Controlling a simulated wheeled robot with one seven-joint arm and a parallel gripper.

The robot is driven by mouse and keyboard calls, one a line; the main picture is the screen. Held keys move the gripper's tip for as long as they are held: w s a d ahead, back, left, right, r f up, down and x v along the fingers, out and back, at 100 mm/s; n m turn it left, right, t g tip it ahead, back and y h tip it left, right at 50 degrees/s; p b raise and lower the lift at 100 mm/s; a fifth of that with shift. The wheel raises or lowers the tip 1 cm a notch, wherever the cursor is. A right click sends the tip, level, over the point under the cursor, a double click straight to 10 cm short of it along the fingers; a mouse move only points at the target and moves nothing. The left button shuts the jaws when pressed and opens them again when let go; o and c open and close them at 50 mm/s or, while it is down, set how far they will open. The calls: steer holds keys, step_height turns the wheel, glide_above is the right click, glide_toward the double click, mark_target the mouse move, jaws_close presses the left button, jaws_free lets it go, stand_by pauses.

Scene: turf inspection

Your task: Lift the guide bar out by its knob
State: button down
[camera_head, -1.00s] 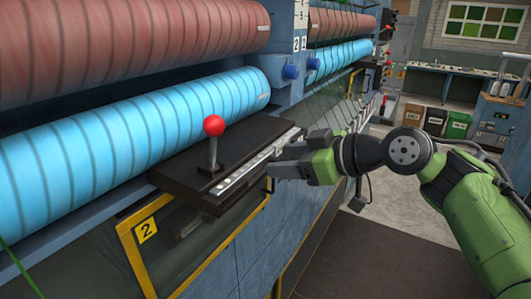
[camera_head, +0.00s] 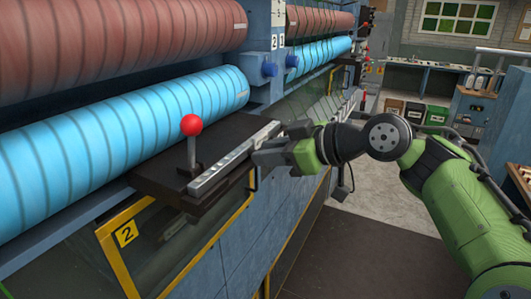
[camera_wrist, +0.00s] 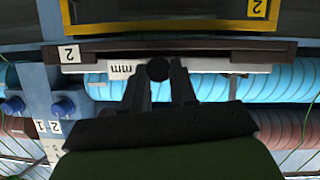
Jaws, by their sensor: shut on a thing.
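The guide bar (camera_head: 228,165) is a long, pale metal bar along the front edge of a dark block (camera_head: 168,180). Its front side face shows above the block's edge, so it stands proud of it; whether it is wholly clear of its seat I cannot tell. In the wrist view the bar (camera_wrist: 205,68) carries an "mm" label, and its round black knob (camera_wrist: 158,68) sits between my fingertips. My gripper (camera_head: 262,158) comes from the right and is shut on the knob. In the wrist view my gripper (camera_wrist: 159,76) partly hides the bar.
A red-balled lever (camera_head: 191,126) stands upright on the block, close behind the bar. Blue rollers (camera_head: 130,125) lie behind, with brown rollers (camera_head: 120,38) above. A yellow frame (camera_head: 112,258) marked 2 is below. Open floor (camera_head: 350,250) lies at right.

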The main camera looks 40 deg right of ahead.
steer(key=s+d+r, duration=0.1)
steer(key=s+d, duration=0.1)
steer(key=s, duration=0.6)
steer(key=s+d+r, duration=0.1)
steer(key=s+d, duration=0.2)
steer(key=s, duration=0.6)
steer(key=shift+s+r, duration=0.2)
steer(key=shift+r, duration=0.05)
